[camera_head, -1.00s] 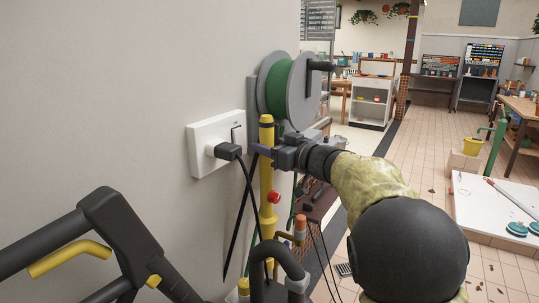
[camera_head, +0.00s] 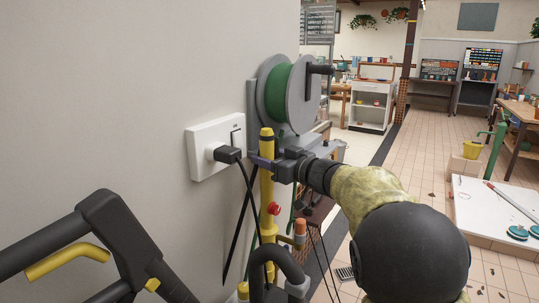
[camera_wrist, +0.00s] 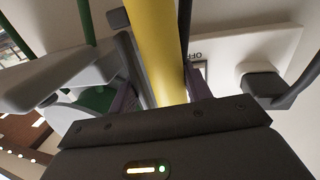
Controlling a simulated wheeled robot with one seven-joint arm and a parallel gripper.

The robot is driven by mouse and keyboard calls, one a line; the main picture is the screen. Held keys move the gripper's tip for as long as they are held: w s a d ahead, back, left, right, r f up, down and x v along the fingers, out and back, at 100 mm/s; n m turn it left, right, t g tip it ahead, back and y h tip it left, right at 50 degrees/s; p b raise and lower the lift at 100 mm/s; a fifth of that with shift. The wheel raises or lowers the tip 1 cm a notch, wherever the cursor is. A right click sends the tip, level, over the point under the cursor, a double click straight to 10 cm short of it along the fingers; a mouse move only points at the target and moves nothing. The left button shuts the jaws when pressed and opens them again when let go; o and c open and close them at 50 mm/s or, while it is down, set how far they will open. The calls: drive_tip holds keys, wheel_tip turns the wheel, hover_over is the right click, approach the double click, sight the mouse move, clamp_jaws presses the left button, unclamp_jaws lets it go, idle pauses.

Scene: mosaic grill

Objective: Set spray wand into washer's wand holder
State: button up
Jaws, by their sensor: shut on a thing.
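The spray wand appears as a long yellow tube (camera_head: 267,185) with a black band near its top and a red knob low on it. It stands nearly upright close to the wall. My gripper (camera_head: 262,162) is shut around its upper part, with purple fingertips. In the wrist view the yellow tube (camera_wrist: 156,50) runs between the two fingers. Below it are dark curved parts (camera_head: 285,262), probably of the washer, and an orange-tipped piece (camera_head: 300,232). The wand's lower end is hidden among these, so I cannot tell whether it sits in a holder.
A wall outlet (camera_head: 212,147) with a black plug and hanging cord is just left of the wand. A green hose reel (camera_head: 285,92) is behind it. A black handle with a yellow lever (camera_head: 66,260) fills the lower left. Tiled floor (camera_head: 420,150) lies open to the right.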

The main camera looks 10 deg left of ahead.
drive_tip(key=shift+f+b, duration=0.75)
drive_tip(key=shift+f, duration=0.8)
drive_tip(key=shift+p, duration=1.1)
idle(0.7)
